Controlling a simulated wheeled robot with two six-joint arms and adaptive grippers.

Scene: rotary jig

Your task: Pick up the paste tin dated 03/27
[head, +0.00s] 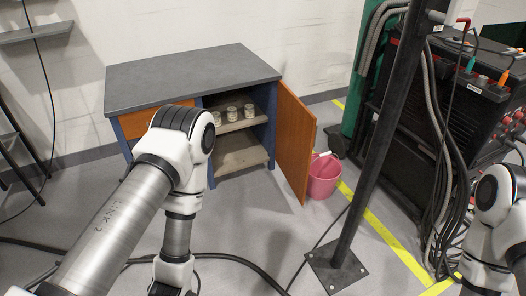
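Several small pale tins stand in a row on the upper shelf of the open cabinet. One is at the left (216,118), one in the middle (232,114) and one at the right (249,111). The dates on them are too small to read, so I cannot tell which is the 03/27 paste tin. My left arm reaches in from the left in front of the cabinet, and its gripper is below the picture's edge. My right arm is at the right edge, and its gripper is out of the picture.
The cabinet (190,75) has a grey top and an orange door (293,142) swung open to the right. A pink bucket (323,178) stands beside the door. A dark post (368,150) on a floor plate, cables and a black machine (455,110) occupy the right side.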

